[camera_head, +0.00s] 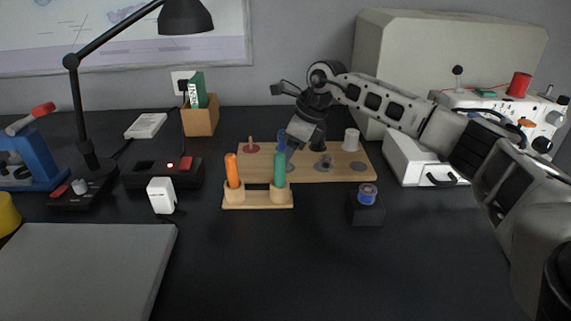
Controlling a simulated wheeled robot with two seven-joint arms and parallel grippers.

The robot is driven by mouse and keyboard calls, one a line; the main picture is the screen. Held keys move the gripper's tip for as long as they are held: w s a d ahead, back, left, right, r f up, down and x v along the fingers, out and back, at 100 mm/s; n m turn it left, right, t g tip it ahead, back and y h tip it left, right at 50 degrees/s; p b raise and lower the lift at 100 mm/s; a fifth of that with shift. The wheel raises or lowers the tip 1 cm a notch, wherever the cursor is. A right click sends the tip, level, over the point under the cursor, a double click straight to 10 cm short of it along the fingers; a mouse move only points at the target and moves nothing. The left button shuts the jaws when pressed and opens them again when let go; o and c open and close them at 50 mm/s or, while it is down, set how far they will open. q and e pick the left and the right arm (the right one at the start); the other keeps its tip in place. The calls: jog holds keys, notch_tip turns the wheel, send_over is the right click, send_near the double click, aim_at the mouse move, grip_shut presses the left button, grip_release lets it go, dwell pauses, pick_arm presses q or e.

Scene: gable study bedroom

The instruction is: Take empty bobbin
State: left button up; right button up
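My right arm comes in from the right, and its gripper (292,148) is low over the wooden peg board (305,176). The fingertips are small and dark, beside a blue upright piece (282,140); I cannot tell whether they touch it or are open or shut. The board also holds a white spool-like piece (351,139), a red disc with a peg (251,147) and grey discs (358,166). A blue-wound bobbin (367,192) sits on a black block (366,212) in front of the board. I cannot make out which piece is an empty bobbin. My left gripper is out of view.
A small wooden stand (258,201) with orange and green handles is just in front of the board. A machine with a red thread spool (520,84) stands at the right. A white cube-like item (161,196) and a grey slab (85,265) are at left. The front middle desk is clear.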

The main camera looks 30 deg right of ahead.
jog(key=shift+w+a+f, duration=0.1)
jog(key=shift+f, duration=0.2)
jog(key=c, duration=1)
jog(key=shift+c, duration=0.2)
jog(key=shift+r, duration=0.2)
